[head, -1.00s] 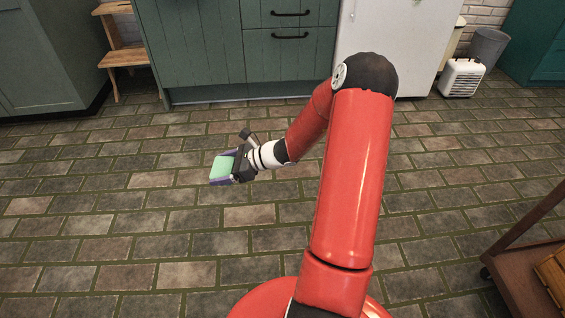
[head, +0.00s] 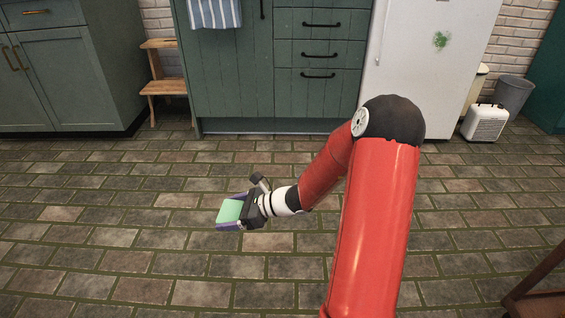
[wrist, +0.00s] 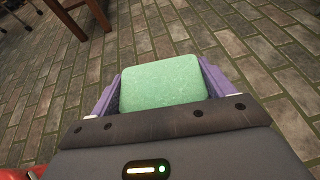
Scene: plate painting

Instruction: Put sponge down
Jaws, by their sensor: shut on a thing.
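A green sponge (head: 230,211) is held between the purple fingers of my gripper (head: 232,212). In the wrist view the sponge (wrist: 162,82) fills the gap between the two fingers of my gripper (wrist: 160,88). My gripper is shut on it. It is held out over the brick floor, with no surface directly under it but the floor. The sponge's underside is hidden.
Green cabinets with drawers (head: 320,50) stand ahead. A white fridge (head: 430,60) with a green smear is at the right. A wooden step stool (head: 160,85), a white heater (head: 484,123) and a grey bin (head: 512,97) stand along the wall. The brick floor (head: 100,230) between is clear.

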